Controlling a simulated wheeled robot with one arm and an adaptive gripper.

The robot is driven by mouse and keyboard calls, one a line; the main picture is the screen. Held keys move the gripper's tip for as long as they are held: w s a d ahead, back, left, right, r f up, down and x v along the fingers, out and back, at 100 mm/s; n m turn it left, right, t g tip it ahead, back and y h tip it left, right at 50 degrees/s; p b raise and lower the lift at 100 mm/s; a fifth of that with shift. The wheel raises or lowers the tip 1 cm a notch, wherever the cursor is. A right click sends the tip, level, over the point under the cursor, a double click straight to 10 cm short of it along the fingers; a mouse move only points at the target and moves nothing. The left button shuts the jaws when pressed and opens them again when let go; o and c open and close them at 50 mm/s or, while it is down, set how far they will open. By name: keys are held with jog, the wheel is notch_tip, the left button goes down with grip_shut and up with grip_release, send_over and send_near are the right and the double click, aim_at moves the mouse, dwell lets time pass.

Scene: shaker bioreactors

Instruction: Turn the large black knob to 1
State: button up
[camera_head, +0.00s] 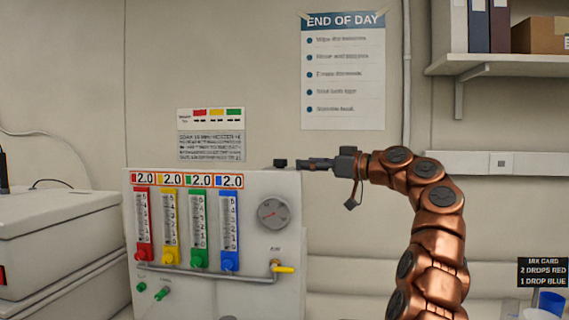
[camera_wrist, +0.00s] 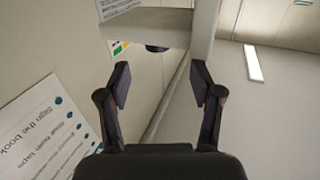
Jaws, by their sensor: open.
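My gripper (camera_head: 308,163) reaches left at the height of the flow panel's top edge. In the wrist view my gripper (camera_wrist: 160,75) is open, with nothing between its fingers. A small dark piece (camera_head: 281,163) shows at the panel's top edge, just left of the fingertips; I cannot tell whether it is the large black knob. A dark rounded shape (camera_wrist: 157,48) shows beyond the fingers in the wrist view, partly cut off by a pale edge. No "1" marking for a knob is readable. The flow panel (camera_head: 190,180) has a grey round dial (camera_head: 272,214) with a red pointer.
Red, yellow, green and blue flow meters (camera_head: 199,230) read 2.0. A yellow-handled valve (camera_head: 284,269) and green knobs (camera_head: 161,293) are below. A white box unit (camera_head: 60,235) stands left. A shelf (camera_head: 500,64) is upper right; a blue cup (camera_head: 551,302) is lower right.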

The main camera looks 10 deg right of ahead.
aim_at(286, 162)
jog(key=shift+p+x, duration=1.1)
jog(key=shift+x, duration=2.5)
jog(key=shift+w+d+f, duration=0.1)
jog(key=c, duration=1.1)
jog(key=shift+c, duration=0.2)
